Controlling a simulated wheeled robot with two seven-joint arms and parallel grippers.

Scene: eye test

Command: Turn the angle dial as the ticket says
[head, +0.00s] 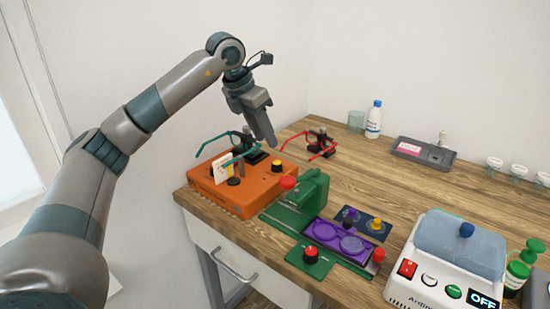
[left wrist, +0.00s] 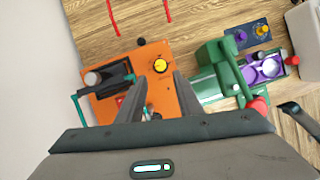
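An orange box (head: 221,200) stands at the table's left end, with a yellow-topped black dial (head: 277,166) and a black knob (head: 234,182) on top. A pale ticket card (head: 222,166) stands upright at its left side; its writing is too small to read. A red-topped dial (head: 310,251) sits on a green plate nearby. I cannot tell for certain which is the angle dial. My left gripper (head: 270,144) is above the box, fingers down, apart from the dials. In the left wrist view its fingers (left wrist: 156,87) are spread and empty, near the yellow dial (left wrist: 161,65). My right gripper is not in view.
Teal spectacle frames (head: 240,150) rise above the box; red frames (head: 321,143) stand behind. A green device (head: 309,192) with a purple tray (head: 340,237) is close on the right. A white machine (head: 420,285) reads OFF.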

